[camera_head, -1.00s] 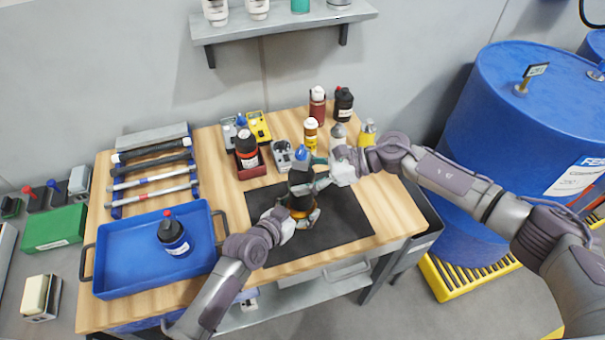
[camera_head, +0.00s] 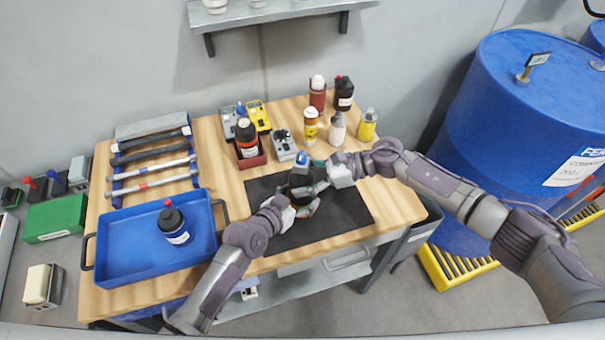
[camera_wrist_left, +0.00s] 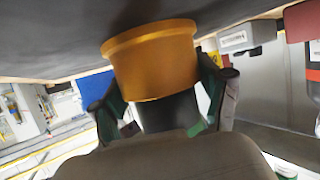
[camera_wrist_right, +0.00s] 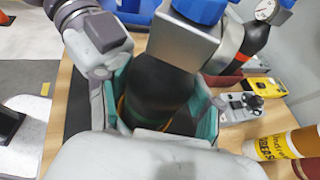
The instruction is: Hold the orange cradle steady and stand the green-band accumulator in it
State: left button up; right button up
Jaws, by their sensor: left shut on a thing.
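The accumulator (camera_head: 301,178) is a dark cylinder with a blue cap and stands about upright over the black mat. In the right wrist view its dark body (camera_wrist_right: 158,88) is between the fingers of my right gripper (camera_wrist_right: 165,125), under a metal block and blue knob. The orange cradle (camera_wrist_left: 152,62) is a ring-like cup with a wider rim, at the mat in the left wrist view. My left gripper (camera_wrist_left: 165,112) is shut on it from both sides. The accumulator's lower end is hidden by the grippers. Whether the right fingers press on it is unclear.
A blue tray (camera_head: 112,268) with a dark red-capped bottle (camera_head: 173,224) stands at the left. Several bottles, meters and a red holder (camera_head: 252,162) line the back. The black mat (camera_head: 342,213) is clear right of the grippers. A blue drum (camera_head: 505,110) stands beyond the table.

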jog(key=o, duration=0.3)
jog(key=shift+d+f, duration=0.1)
jog(key=shift+f, duration=0.05)
jog(key=v, duration=1.2)
pick_arm(q)
jog(key=o, duration=1.3)
jog(key=shift+c, duration=0.2)
